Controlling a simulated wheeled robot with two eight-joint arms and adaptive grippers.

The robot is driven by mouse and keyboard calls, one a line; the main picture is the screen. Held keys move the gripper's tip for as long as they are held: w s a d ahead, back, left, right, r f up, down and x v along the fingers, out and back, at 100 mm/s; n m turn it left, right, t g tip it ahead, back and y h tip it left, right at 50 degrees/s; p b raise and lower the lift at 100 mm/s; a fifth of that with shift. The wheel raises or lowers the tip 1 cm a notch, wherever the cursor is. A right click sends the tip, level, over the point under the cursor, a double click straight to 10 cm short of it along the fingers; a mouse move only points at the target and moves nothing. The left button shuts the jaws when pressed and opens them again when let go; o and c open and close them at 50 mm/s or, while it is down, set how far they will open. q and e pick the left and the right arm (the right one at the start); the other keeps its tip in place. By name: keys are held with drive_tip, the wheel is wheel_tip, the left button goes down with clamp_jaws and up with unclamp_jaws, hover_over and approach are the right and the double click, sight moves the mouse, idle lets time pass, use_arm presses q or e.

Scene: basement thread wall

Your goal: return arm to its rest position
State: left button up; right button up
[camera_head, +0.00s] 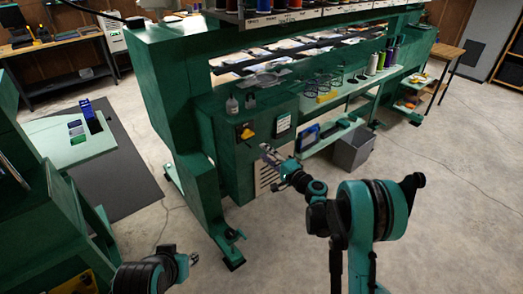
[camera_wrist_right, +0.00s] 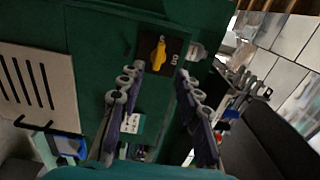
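My right arm reaches from the lower right of the head view toward the green machine's front. Its gripper (camera_head: 268,154) is in front of the machine's control side, below the yellow switch. In the right wrist view the two fingers of this gripper (camera_wrist_right: 160,72) stand apart with nothing between them. The yellow rotary switch (camera_wrist_right: 160,52) on its dark plate shows beyond the fingertips, apart from them; it also shows in the head view (camera_head: 246,132). My left gripper (camera_head: 189,259) shows small at the bottom left, partly hidden by its own wrist; its opening is unclear.
The large green machine (camera_head: 150,75) fills the middle, with thread cones (camera_head: 372,64) on its shelf. A grey bin (camera_head: 353,149) stands below the shelf. A pale green table (camera_head: 75,140) is at the left. The concrete floor at right is clear.

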idle(0.4)
drive_tip(key=s+r+n+g+h, duration=0.2)
drive_tip(key=s+r+n, duration=0.1)
drive_tip(key=s, duration=0.6)
drive_tip(key=s+r+n+g+h, duration=0.2)
drive_tip(key=s+r+n+g, duration=0.15)
drive_tip(key=s, duration=0.55)
drive_tip(key=s+d+f+n+h, duration=0.1)
drive_tip(key=s+d+h, duration=0.1)
drive_tip(key=s+d, duration=0.2)
drive_tip(key=s+d+f+n+g+h, duration=0.1)
drive_tip(key=s+d, duration=0.3)
drive_tip(key=s, duration=0.6)
drive_tip(key=s+d+f+n+g+h, duration=0.1)
drive_tip(key=s+d+f+n+h, duration=0.1)
drive_tip(key=s, duration=0.6)
drive_tip(key=shift+d+f+h, duration=0.75)
drive_tip(key=shift+d+h, duration=0.05)
drive_tip(key=shift+d, duration=0.3)
